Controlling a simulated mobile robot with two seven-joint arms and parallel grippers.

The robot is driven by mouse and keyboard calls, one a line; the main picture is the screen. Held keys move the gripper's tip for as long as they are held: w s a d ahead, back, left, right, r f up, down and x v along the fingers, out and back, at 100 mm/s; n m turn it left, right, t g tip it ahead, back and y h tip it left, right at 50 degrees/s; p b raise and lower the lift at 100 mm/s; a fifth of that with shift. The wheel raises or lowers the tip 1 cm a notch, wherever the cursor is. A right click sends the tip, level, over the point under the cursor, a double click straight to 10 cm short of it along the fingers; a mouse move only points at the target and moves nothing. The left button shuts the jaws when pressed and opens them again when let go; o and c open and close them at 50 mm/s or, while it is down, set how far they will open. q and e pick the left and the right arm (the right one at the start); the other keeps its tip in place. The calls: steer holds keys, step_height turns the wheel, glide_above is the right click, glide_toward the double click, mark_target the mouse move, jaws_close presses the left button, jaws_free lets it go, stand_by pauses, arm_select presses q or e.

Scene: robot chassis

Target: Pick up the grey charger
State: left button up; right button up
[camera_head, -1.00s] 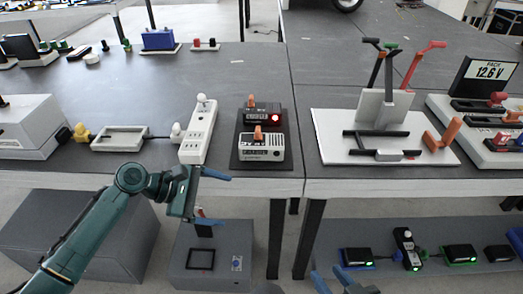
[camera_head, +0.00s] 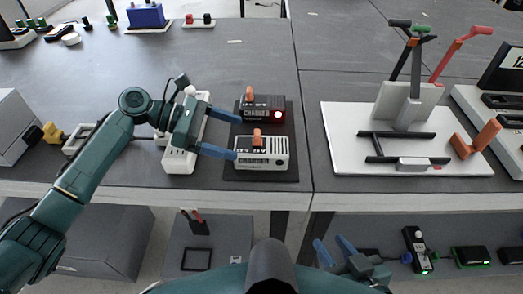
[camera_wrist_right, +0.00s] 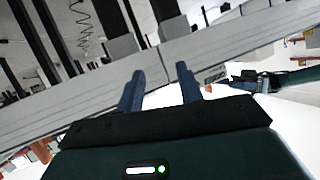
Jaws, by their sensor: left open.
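The grey charger (camera_head: 262,160) is a light grey box with a dark vented front and an orange lever on top. It sits on a dark mat (camera_head: 230,174) in the head view, in front of a black charger (camera_head: 268,110) with a red light. My left gripper (camera_head: 237,136) is open, its blue fingers pointing right at the chargers' left side. One fingertip appears close to each charger; contact cannot be told. My right gripper (camera_head: 333,246) is open and empty, low before the bench; its fingers also show in the right wrist view (camera_wrist_right: 160,73).
A white power strip (camera_head: 178,158) lies left of the mat, partly hidden by my left gripper. A white board (camera_head: 340,130) with a tool stand is to the right. A lower shelf (camera_head: 480,228) holds small devices.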

mark_target(253, 145)
arm_select(q)
steer(key=x, duration=0.6)
steer(key=shift+s+d+f+b, duration=0.15)
steer(key=shift+f+b, duration=0.1)
steer(key=shift+b, duration=0.05)
steer(key=shift+d+f, duration=0.15)
steer(key=shift+d, duration=0.25)
arm_select(e)
steer(key=shift+w+d+r+t, duration=0.2)
steer(key=shift+r+t, duration=0.1)
steer(key=shift+r, duration=0.2)
arm_select(q)
steer(key=shift+c, duration=0.2)
steer(key=c, duration=1.2)
steer(key=shift+r, duration=0.3)
steer(key=shift+c, duration=0.6)
step_height(253, 145, up, 8)
steer(key=shift+r+p, duration=0.2)
steer(key=shift+p, duration=0.75)
steer(key=shift+r, duration=0.65)
arm_select(e)
steer(key=shift+a+f+g, duration=0.5)
steer(key=shift+a, duration=0.05)
